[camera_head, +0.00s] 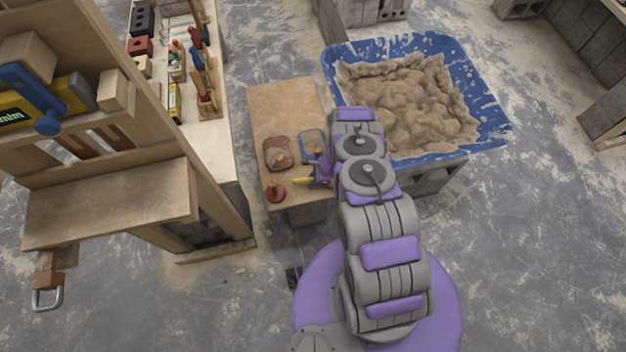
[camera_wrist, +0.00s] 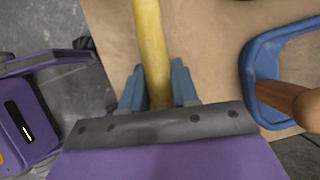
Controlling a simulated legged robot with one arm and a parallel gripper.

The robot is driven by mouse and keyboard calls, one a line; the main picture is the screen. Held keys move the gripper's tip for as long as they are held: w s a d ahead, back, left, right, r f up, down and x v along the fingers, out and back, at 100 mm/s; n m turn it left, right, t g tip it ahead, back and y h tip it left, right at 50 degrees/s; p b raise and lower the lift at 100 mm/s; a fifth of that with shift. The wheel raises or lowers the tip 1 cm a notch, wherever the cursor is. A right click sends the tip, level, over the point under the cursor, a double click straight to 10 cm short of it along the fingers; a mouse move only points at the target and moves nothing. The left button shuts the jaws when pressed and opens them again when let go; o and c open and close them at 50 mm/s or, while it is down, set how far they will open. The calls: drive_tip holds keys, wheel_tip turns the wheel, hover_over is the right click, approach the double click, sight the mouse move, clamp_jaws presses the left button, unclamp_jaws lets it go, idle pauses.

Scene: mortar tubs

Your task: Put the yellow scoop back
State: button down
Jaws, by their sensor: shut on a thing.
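The yellow scoop (camera_wrist: 150,40) shows in the wrist view as a long yellow handle running up between my gripper's blue fingers (camera_wrist: 158,88). My gripper is shut on this handle. The scoop's far end is out of that view. In the head view a small yellow piece of the scoop (camera_head: 301,182) shows beside my gripper (camera_head: 318,178), low over the front right of a small wooden table (camera_head: 283,100). My arm hides the rest. I cannot tell whether the scoop touches the table.
A blue-rimmed tool (camera_head: 312,135) with a wooden handle lies close to my gripper. A brown-rimmed one (camera_head: 270,160) and a red round piece (camera_head: 275,191) are on the table's left. A blue mortar tub (camera_head: 495,120) stands right. A shelf unit (camera_head: 110,205) stands left.

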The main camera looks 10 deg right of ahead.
drive_tip(key=shift+a, duration=0.15)
drive_tip(key=shift+f, duration=0.3)
drive_tip(key=c, duration=0.8)
unclamp_jaws()
drive_tip(key=shift+r, duration=0.1)
drive_tip(key=p+v, duration=0.4)
drive_tip(key=v, duration=1.3)
drive_tip(key=shift+r, duration=0.1)
